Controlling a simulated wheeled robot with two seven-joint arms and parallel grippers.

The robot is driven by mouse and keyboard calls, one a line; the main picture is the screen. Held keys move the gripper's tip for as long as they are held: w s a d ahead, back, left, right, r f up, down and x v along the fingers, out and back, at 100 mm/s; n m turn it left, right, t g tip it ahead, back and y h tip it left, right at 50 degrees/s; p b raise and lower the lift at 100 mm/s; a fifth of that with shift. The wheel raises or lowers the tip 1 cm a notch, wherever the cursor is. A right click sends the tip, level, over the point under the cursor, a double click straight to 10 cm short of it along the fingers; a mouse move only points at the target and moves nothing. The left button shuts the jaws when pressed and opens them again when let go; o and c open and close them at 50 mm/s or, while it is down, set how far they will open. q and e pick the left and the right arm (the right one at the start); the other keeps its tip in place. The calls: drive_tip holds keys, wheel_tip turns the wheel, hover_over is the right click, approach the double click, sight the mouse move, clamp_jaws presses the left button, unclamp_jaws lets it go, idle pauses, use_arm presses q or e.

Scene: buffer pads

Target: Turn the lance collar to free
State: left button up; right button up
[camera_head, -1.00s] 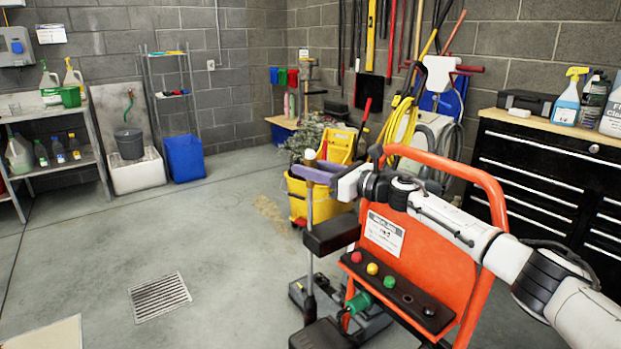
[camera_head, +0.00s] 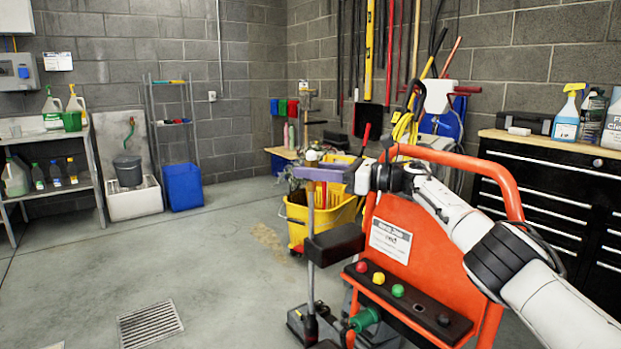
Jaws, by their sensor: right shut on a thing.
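The lance (camera_head: 311,222) is a thin grey pole standing nearly upright beside the orange cart (camera_head: 440,262), with a pale round knob (camera_head: 313,155) at its top. My right gripper (camera_head: 315,173) is purple and reaches in from the right over the cart. It is shut around the upper end of the lance, just below the knob. The gripper covers that part, so I cannot make out the collar or its setting. A black block (camera_head: 335,244) sits beside the pole at mid-height. The lance's lower end is dark. My left gripper is not in view.
The cart has a tall orange handle, a sign (camera_head: 390,241) and red, yellow and green knobs on a black panel. A yellow mop bucket (camera_head: 325,218) stands behind the lance. A black drawer cabinet (camera_head: 540,190) is at right. The floor at left is clear, with a drain grate (camera_head: 150,324).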

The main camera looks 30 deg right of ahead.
drive_tip(key=shift+a, duration=0.4)
drive_tip(key=o, duration=1)
drive_tip(key=shift+s, duration=0.1)
drive_tip(key=shift+o, duration=0.2)
drive_tip(key=shift+d, duration=0.1)
